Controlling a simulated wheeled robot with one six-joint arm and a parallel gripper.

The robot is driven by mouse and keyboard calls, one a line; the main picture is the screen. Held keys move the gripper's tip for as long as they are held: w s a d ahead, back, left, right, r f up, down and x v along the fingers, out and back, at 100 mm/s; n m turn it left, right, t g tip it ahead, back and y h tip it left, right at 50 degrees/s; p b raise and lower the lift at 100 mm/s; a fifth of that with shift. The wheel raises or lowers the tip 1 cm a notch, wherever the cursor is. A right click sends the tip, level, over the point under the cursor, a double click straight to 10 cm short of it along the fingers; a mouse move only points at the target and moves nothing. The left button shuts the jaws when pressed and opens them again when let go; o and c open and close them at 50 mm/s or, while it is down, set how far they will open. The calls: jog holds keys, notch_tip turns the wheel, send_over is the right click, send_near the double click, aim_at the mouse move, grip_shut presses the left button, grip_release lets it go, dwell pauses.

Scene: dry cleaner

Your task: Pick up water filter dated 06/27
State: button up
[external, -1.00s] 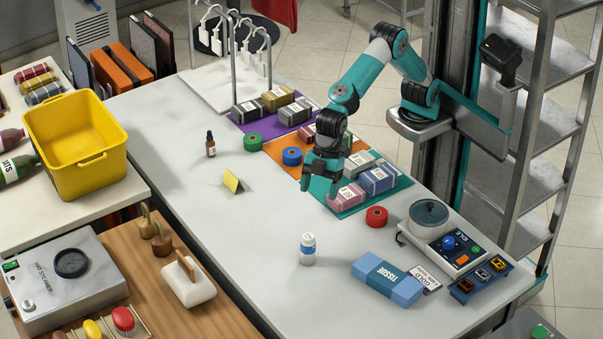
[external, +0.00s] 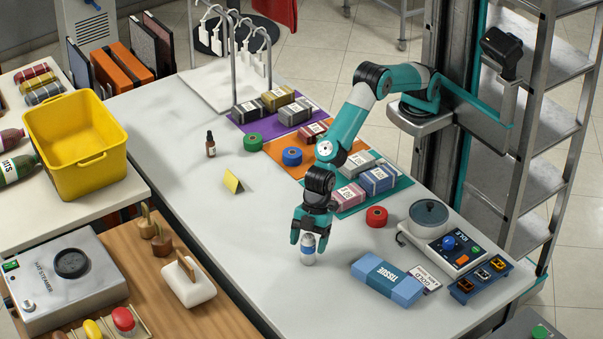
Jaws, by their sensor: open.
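The fingers hide part of the upper end. I cannot tell whether they touch it.
A blue tissue pack (external: 386,280) and a red tape roll (external: 376,217) lie to the right. Labelled bundles sit on a teal mat (external: 402,183) behind. A yellow folded card (external: 233,182) stands at left. Table left of the gripper is clear.

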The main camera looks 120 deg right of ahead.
jog(key=shift+w+f, duration=0.1)
jog(key=shift+f, duration=0.15)
jog(key=c, duration=1.1)
jog(key=shift+o, duration=0.2)
jog(key=shift+r, duration=0.1)
